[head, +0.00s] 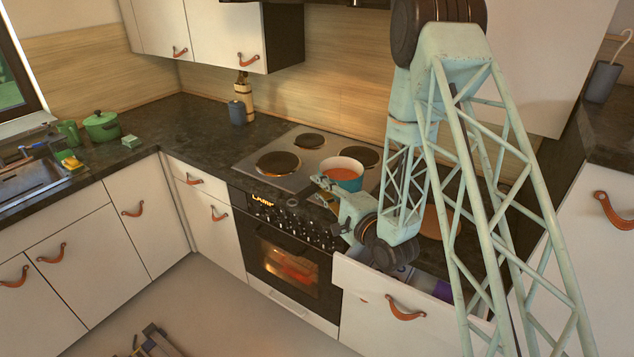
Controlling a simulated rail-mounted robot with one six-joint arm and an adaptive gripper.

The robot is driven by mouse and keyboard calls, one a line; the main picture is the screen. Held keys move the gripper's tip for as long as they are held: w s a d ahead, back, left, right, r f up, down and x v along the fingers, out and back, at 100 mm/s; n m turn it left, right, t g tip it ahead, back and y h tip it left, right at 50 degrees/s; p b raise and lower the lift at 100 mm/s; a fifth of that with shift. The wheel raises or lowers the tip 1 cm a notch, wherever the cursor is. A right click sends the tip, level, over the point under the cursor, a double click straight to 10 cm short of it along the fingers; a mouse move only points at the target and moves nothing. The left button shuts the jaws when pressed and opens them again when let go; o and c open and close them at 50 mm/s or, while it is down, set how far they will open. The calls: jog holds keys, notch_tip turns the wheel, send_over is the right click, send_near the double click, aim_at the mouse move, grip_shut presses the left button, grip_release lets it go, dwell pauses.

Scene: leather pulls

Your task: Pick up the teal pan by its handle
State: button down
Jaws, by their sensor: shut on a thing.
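The teal pan (343,184) is at the front right of the cooktop, with a white rim and an orange-red inside. I cannot tell whether its base touches the cooktop or is slightly raised. My gripper (322,184) is at the pan's left front side, reaching in from the front right. It is shut on the pan's handle, which is mostly hidden by the fingers. The pan looks about level.
The cooktop (254,146) has several dark plates. An open drawer (362,281) juts out below my wrist. A green pot (102,126), a grey cup (236,113) and a wooden utensil holder (245,97) stand on the dark counter (188,121).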

jog(key=shift+s+d+r, duration=0.1)
jog(key=shift+s+d, duration=0.15)
jog(key=shift+s, duration=0.7)
jog(key=shift+s+d+r, duration=0.15)
jog(key=shift+s+d, duration=0.15)
jog(key=shift+s, duration=0.65)
jog(key=shift+s+d+r, duration=0.1)
jog(key=shift+s+d, duration=0.15)
jog(key=shift+s, duration=0.85)
jog(key=shift+d, duration=0.15)
